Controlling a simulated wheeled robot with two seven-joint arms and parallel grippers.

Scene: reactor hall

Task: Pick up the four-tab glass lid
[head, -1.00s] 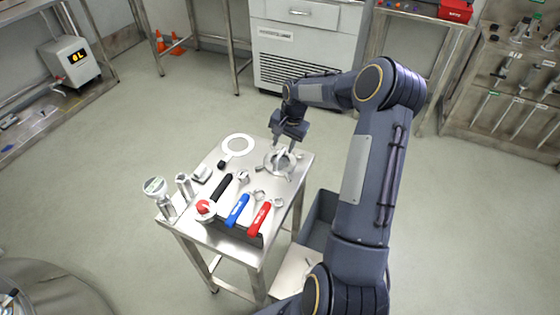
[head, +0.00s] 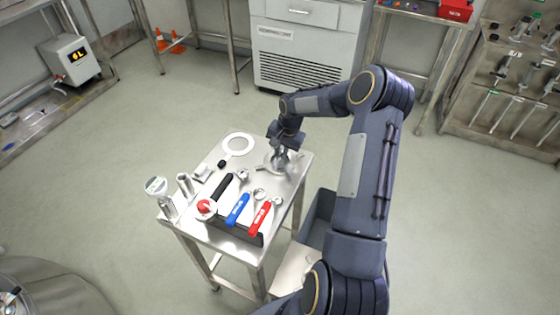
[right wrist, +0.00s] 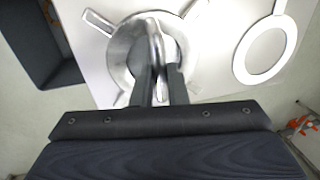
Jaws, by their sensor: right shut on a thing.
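The four-tab lid (head: 270,168) lies at the far right part of the steel cart's top. In the right wrist view the lid (right wrist: 122,52) shows as a shiny round disc with tabs sticking out and a raised handle in its middle. My right gripper (head: 281,152) points down over the lid. In the right wrist view its two fingers (right wrist: 158,82) are shut on the lid's handle. The fingers and the gripper hide part of the lid. I cannot tell whether the lid touches the cart top. My left gripper is not in view.
A dark bin (head: 318,222) is beside the cart's right side.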

